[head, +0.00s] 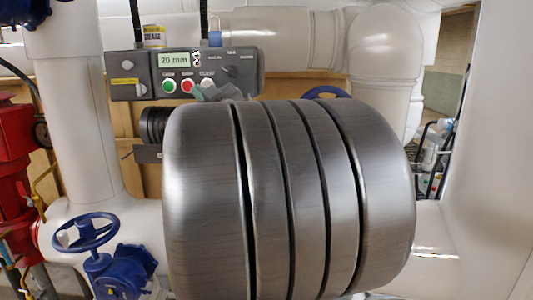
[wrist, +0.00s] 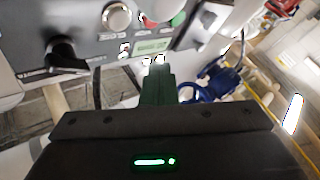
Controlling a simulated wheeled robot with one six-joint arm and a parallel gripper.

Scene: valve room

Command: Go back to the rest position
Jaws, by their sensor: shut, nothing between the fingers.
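My gripper (wrist: 158,72) shows in the wrist view as a dark body with a green light and narrow dark green fingers, pressed together with nothing between them. It is in front of the grey control box (wrist: 92,47), close to its face; I cannot tell whether it touches. In the head view, the control box (head: 146,64) hangs at upper centre-left with a display reading 20 mm, a green button (head: 169,86) and a red button (head: 187,86). A grey-green bit of the gripper shows at the box's lower edge; the rest is hidden behind my large grey ribbed arm part.
A blue handwheel valve (head: 87,233) stands at lower left, and red equipment (head: 15,165) is at the far left. White pipes (head: 75,110) run on both sides. My arm hides the middle of the head view.

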